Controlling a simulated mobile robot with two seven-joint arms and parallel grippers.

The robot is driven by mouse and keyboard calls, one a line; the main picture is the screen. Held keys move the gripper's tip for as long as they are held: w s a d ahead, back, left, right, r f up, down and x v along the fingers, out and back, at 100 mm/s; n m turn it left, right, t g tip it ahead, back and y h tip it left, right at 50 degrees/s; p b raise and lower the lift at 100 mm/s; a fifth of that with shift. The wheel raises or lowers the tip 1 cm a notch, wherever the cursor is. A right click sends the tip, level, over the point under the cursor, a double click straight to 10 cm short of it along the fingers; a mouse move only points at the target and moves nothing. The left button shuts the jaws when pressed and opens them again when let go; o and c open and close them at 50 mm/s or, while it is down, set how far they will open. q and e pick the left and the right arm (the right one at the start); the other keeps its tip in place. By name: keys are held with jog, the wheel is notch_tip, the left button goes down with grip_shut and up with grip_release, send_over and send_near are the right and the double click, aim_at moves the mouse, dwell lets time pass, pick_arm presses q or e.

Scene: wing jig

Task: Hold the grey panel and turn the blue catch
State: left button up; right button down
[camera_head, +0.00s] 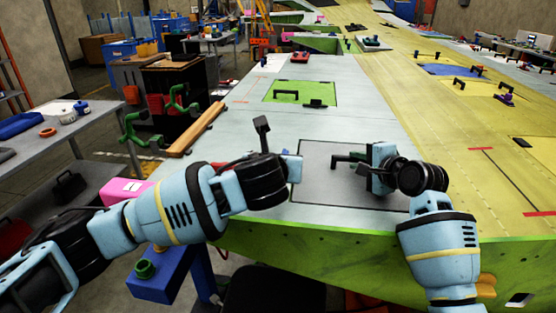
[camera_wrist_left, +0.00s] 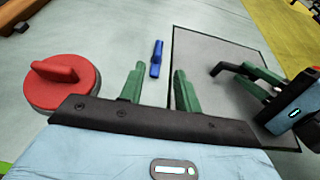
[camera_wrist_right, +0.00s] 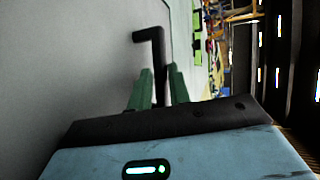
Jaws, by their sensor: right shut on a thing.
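The grey panel (camera_head: 322,192) lies flat in the pale wing skin; it also shows in the left wrist view (camera_wrist_left: 208,62). My right gripper (camera_head: 347,159) is shut on the panel's black handle, whose bent end (camera_wrist_right: 148,35) sticks out past the fingers in the right wrist view. The blue catch (camera_wrist_left: 156,52) is upright in the left wrist view, just left of the panel's edge. My left gripper (camera_wrist_left: 158,78) is open, its green fingers either side of the catch's near end; contact cannot be told. In the head view the left wrist hides the catch.
A red round knob (camera_wrist_left: 62,88) sits on the skin left of my left gripper. A green panel (camera_head: 300,92) with a black handle lies farther up the wing. A wooden bar (camera_head: 195,128) lies along the left edge.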

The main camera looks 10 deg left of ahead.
pick_arm(q)
jog(key=shift+s, duration=0.15)
pick_arm(e)
jog(key=shift+f, duration=0.1)
jog(key=c, duration=1.2)
grip_release()
jog(key=shift+c, duration=0.2)
pick_arm(q)
jog(key=shift+r, duration=0.15)
pick_arm(e)
jog(key=shift+s, duration=0.1)
jog(key=p+v, duration=0.1)
jog(key=v, duration=0.5)
jog(key=shift+s+d+r, duration=0.1)
jog(key=shift+r, duration=0.15)
jog(key=shift+s+d+r, duration=0.15)
jog(key=shift+s+d, duration=0.15)
jog(key=shift+s, duration=0.2)
pick_arm(q)
jog(key=shift+t, duration=0.3)
jog(key=r, duration=0.4)
jog(key=shift+s+r, duration=0.15)
jog(key=shift+s, duration=0.1)
pick_arm(e)
jog(key=shift+s, duration=0.1)
